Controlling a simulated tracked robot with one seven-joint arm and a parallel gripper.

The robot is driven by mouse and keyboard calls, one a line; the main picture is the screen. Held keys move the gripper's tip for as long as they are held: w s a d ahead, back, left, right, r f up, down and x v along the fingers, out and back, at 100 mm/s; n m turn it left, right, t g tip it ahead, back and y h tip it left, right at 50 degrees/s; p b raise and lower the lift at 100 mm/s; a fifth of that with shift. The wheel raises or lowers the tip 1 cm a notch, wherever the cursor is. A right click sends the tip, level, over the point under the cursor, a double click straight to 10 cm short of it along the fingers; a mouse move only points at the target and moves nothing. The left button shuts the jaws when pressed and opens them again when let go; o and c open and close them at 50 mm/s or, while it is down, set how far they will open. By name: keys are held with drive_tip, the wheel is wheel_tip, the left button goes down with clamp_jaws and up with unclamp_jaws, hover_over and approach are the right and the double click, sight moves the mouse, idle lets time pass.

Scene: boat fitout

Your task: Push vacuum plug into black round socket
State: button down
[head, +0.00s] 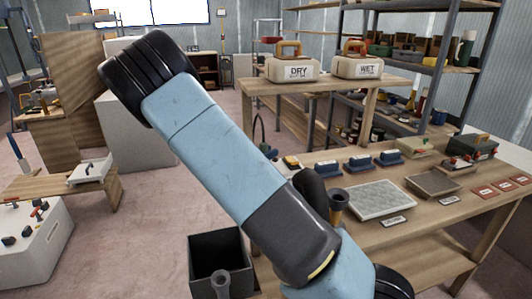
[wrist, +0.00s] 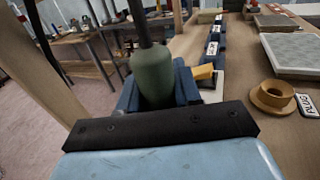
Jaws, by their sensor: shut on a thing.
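My gripper (wrist: 155,92) shows in the wrist view beyond a black bar. It is shut on a green, rounded cylindrical thing (wrist: 153,72), with a dark rod or hose rising from its top. I cannot tell for sure that this is the vacuum plug. Dark blue parts flank it, and I cannot tell whether they are my fingers or a holder on the bench. My gripper is hidden behind my arm in the head view. I cannot make out the black round socket in either view.
A brown flanged ring (wrist: 272,95) stands beside a PLUG label (wrist: 307,104) on the bench. A yellow piece (wrist: 203,72) lies close right of the green thing. Blue holders (head: 359,161) and a light grey panel (head: 365,200) sit on the workbench. A dark open bin (head: 205,240) stands left of the bench.

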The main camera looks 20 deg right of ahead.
drive_tip(key=shift+s+f, duration=0.15)
drive_tip(key=shift+f, duration=0.25)
drive_tip(key=c, duration=1.1)
unclamp_jaws()
drive_tip(key=shift+f, duration=0.1)
drive_tip(key=o, duration=0.4)
drive_tip(key=shift+r, duration=0.2)
